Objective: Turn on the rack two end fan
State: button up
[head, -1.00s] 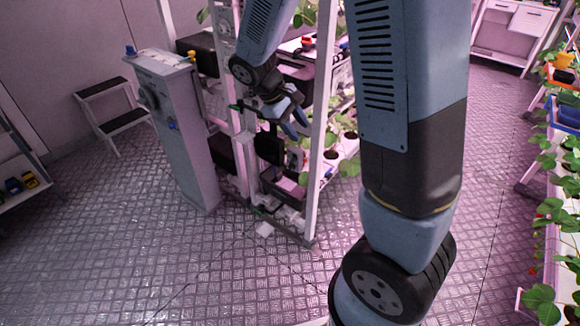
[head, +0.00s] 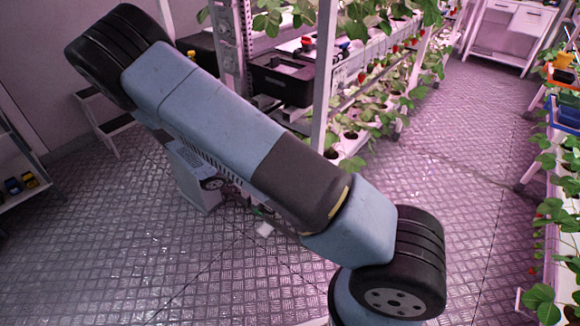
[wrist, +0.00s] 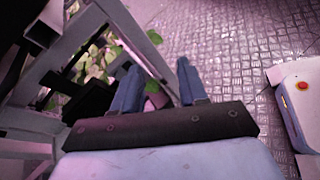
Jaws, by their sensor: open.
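The rack end frame (head: 324,75), with pale metal posts, stands at the centre of the head view. My arm crosses in front of its lower part. I cannot pick out the end fan or its switch; that part of the rack end is hidden in the head view. In the wrist view, my gripper (wrist: 158,88) has its two blue fingers apart with nothing between them. A grey metal frame (wrist: 143,42) with dark parts and leaves is to their left. My gripper is hidden behind my arm in the head view.
A black bin (head: 283,82) sits on the rack shelf. A grey cabinet (head: 192,188), mostly covered by my arm, stands left of the rack. A step stool (head: 112,128) is behind it. Plants (head: 545,210) line the right edge. The metal floor (head: 120,260) is clear at front left.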

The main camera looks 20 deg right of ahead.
jog(key=w+a+f+n+t+h, duration=0.1)
jog(key=w+a+f+n+t, duration=0.15)
jog(key=f+n+t, duration=0.65)
jog(key=w+d+f+g, duration=0.1)
jog(key=w+d, duration=0.7)
jog(key=d, duration=0.2)
jog(key=shift+d+m+g, duration=0.2)
jog(key=shift+m+g, duration=0.1)
jog(key=shift+m, duration=0.1)
jog(key=shift+c, duration=0.3)
